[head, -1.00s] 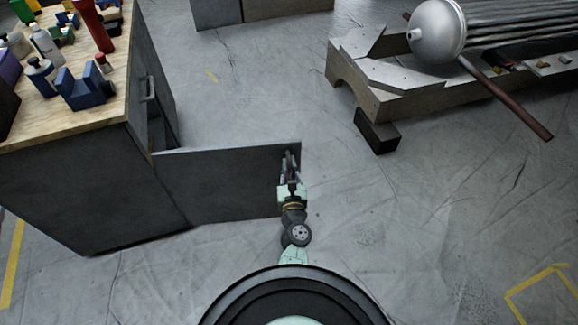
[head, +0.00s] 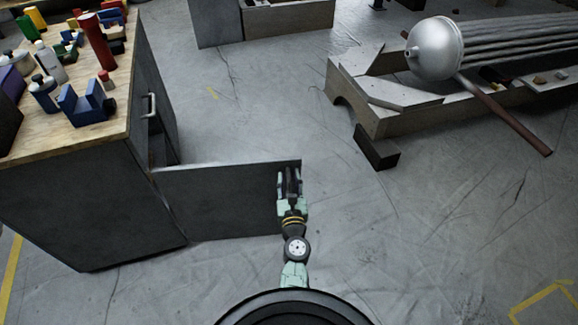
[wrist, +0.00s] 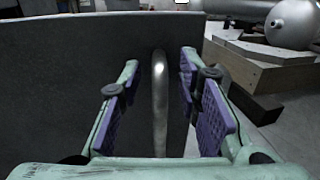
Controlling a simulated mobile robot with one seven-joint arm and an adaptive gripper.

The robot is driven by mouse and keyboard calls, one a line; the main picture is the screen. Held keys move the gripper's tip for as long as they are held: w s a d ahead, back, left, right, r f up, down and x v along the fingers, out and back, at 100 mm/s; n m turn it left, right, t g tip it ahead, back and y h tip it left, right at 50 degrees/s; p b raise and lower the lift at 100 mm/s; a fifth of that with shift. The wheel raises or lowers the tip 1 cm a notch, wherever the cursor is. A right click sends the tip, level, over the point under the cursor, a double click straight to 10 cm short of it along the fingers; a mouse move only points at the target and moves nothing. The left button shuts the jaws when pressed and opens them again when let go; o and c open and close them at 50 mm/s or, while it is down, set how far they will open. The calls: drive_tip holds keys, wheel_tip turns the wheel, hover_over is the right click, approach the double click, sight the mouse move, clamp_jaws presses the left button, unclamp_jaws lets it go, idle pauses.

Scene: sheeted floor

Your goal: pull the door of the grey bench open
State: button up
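The grey bench (head: 75,205) with a wooden top stands at the left in the head view. Its grey door (head: 225,200) is swung wide and stands out from the bench toward the right. The door also fills the left of the wrist view (wrist: 70,95). A metal bar handle (wrist: 159,100) stands upright on the door in the wrist view. My gripper (head: 289,178) is at the door's free end in the head view. In the wrist view my gripper (wrist: 162,105) is open, one purple-padded finger on each side of the handle, with gaps to both.
Bottles, blue blocks (head: 88,105) and tools crowd the bench top. A wooden stand (head: 385,105) with a silver tank (head: 435,48) is at the upper right, with a dark block (head: 376,148) before it. The floor right of my arm is clear.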

wheel_tip(320, 180, up, 5)
drive_tip(key=shift+d+r, duration=0.1)
drive_tip(key=shift+r, duration=1.5)
